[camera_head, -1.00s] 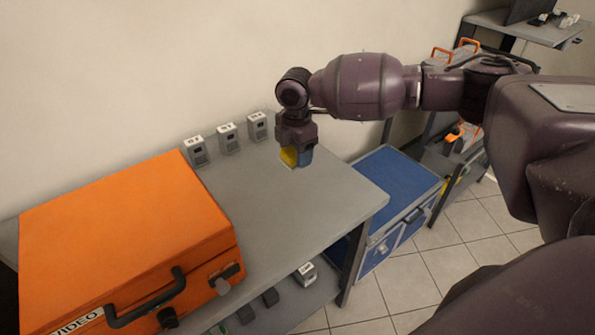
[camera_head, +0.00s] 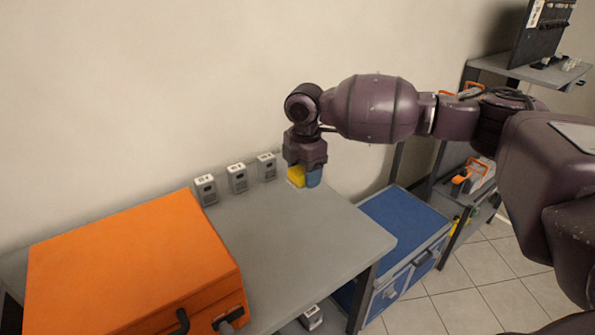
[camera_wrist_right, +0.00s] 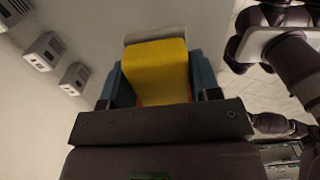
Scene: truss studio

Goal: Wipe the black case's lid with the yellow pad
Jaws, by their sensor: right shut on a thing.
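The yellow pad (camera_head: 297,176) is in my right gripper (camera_head: 305,178), between its blue fingers, above the far right part of the grey table. In the right wrist view the pad (camera_wrist_right: 157,72) fills the space between the two fingers (camera_wrist_right: 157,85). No black case shows in these frames. The case on the table is orange (camera_head: 130,262), with its lid shut and a dark handle at its front, at the left of the head view. My left gripper is not in view.
Several small grey-white boxes (camera_head: 237,178) stand along the wall at the back of the grey table (camera_head: 310,250). A blue case (camera_head: 405,222) stands lower, right of the table. Shelving (camera_head: 510,70) is at the far right. The table's middle is clear.

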